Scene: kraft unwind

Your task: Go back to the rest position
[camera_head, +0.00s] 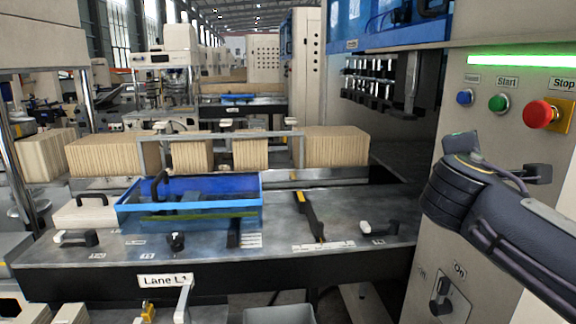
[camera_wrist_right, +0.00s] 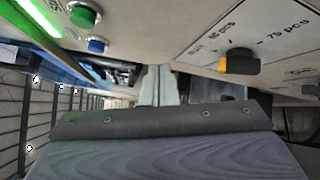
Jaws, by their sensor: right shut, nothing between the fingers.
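My right arm comes in from the right in the head view, in front of the machine's beige control panel (camera_head: 480,75). My right gripper shows in the right wrist view (camera_wrist_right: 158,85) as two pale grey fingers, shut together with nothing between them. In the head view the arm's own wrist hides most of the gripper. The green Start button (camera_head: 498,103), the blue button (camera_head: 465,97) and the red Stop button (camera_head: 547,113) are on the panel above the arm. My left gripper is in neither view.
A metal table labelled Lane L1 (camera_head: 345,258) holds a blue tray (camera_head: 190,190). Rows of brown kraft packs (camera_head: 335,146) stand behind it. A black rotary switch (camera_head: 441,295) marked On is low on the panel. A yellow-tipped black knob (camera_wrist_right: 238,62) shows in the wrist view.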

